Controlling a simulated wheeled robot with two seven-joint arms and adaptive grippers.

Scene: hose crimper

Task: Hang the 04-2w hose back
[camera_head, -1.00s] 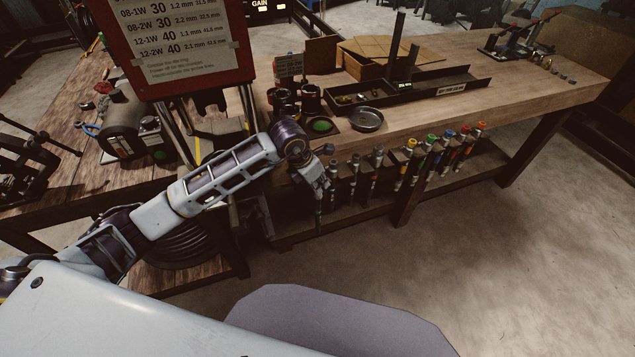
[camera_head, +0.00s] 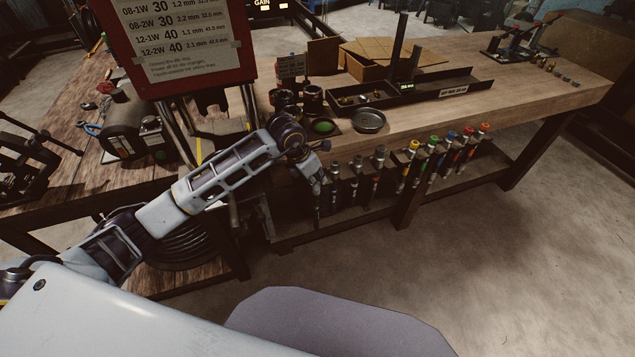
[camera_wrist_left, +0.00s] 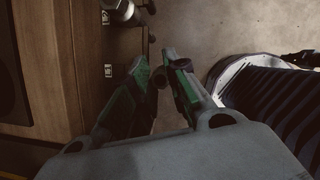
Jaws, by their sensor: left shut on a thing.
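My left gripper (camera_head: 318,188) is at the bench's front edge, at the left end of the row of hanging hoses. It points downward. In the left wrist view its green-padded fingers (camera_wrist_left: 163,75) are close together. The gripper is shut on a slim dark hose, mostly hidden by the fingers; I cannot read its marking. A dark ring-shaped part shows at the fingertips. Hanging hoses with grey-metal ends (camera_head: 355,178) are just right of the gripper. A metal hose end (camera_wrist_left: 120,10) also shows beside the bench edge in the wrist view. My right gripper is not in view.
Hoses with coloured ends (camera_head: 446,150) hang further right along the bench (camera_head: 520,95). A round metal dish (camera_head: 368,121), a black tray (camera_head: 440,88) and a red-framed sign (camera_head: 190,50) stand above. A lower shelf (camera_head: 350,218) runs beneath. The floor in front is clear.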

